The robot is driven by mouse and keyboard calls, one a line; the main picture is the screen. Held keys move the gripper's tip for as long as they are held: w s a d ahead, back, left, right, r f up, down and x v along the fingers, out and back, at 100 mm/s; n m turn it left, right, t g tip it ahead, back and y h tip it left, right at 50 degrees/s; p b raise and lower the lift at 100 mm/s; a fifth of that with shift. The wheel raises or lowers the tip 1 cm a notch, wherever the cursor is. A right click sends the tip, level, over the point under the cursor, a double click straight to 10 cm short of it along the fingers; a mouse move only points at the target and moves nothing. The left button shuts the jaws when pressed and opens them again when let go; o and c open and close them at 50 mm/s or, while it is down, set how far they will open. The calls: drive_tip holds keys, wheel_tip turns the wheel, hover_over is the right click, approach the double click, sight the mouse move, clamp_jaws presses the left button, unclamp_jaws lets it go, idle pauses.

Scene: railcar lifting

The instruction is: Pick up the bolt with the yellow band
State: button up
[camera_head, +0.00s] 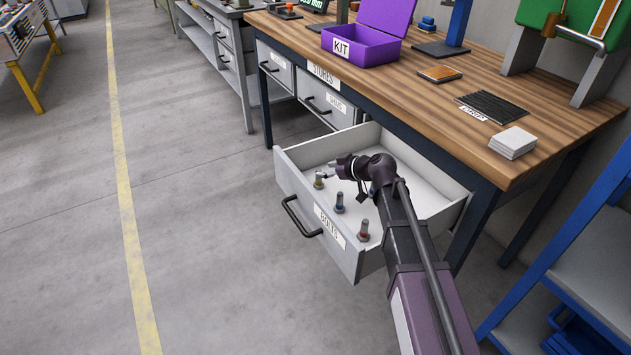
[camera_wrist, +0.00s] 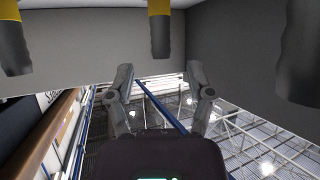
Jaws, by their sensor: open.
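The bolt with the yellow band (camera_head: 319,180) stands upright near the left corner of the open drawer (camera_head: 352,265) marked BOLTS. A bolt with a blue band (camera_head: 339,203) and a bolt with a red band (camera_head: 363,231) stand in a row beside it. My gripper (camera_head: 329,172) is open, just to the right of the yellow-band bolt; I cannot tell if they touch. In the wrist view its fingers (camera_wrist: 158,75) are spread with nothing between them. A dark shaft with yellow (camera_wrist: 160,28) hangs from the top edge there, beyond the fingertips; I cannot tell which bolt it is.
The drawer walls surround the bolts. The wooden bench top (camera_head: 440,95) overhangs the drawer's back and carries a purple KIT box (camera_head: 365,48) and white pads (camera_head: 512,143). A blue shelf rack (camera_head: 570,240) stands at the right.

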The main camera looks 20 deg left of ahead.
sight(320, 170)
drive_tip(key=shift+b+x, duration=0.7)
drive_tip(key=shift+x, duration=1.15)
clamp_jaws()
